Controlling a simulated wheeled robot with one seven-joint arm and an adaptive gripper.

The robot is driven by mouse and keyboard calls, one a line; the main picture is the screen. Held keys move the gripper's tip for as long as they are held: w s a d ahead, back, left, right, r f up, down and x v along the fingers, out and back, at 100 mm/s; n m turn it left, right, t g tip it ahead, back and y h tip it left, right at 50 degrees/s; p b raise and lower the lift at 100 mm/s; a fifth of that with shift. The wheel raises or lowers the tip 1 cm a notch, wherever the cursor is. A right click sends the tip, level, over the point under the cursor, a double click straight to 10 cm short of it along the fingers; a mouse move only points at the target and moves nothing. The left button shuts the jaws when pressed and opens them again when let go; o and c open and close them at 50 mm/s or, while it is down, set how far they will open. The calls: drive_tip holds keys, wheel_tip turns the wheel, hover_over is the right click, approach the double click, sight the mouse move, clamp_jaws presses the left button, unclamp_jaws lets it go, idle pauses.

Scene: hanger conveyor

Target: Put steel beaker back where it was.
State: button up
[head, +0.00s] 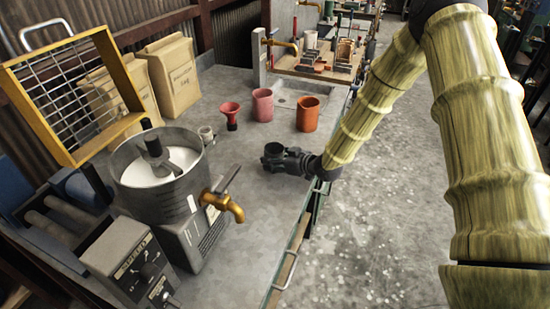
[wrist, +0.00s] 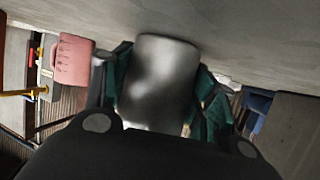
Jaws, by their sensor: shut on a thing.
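The steel beaker (wrist: 158,82) is a smooth grey metal cylinder. In the wrist view it stands between the green pads of my gripper, which is shut on its sides. In the head view my gripper (head: 284,159) is low over the grey counter near its right edge. A dark round rim (head: 273,148) shows at its fingers, which looks like the beaker's top. I cannot tell whether the beaker's base touches the counter.
A pink cup (head: 262,105), an orange cup (head: 307,114), a red funnel (head: 230,115) and a small pale cup (head: 206,135) stand behind my gripper. A mixer pot with a brass tap (head: 222,205) stands to the left. Bare counter (head: 262,200) lies in front.

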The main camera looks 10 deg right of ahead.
drive_tip(key=shift+f, duration=0.15)
drive_tip(key=o, duration=1.2)
drive_tip(key=b+v, duration=0.2)
drive_tip(key=v, duration=1)
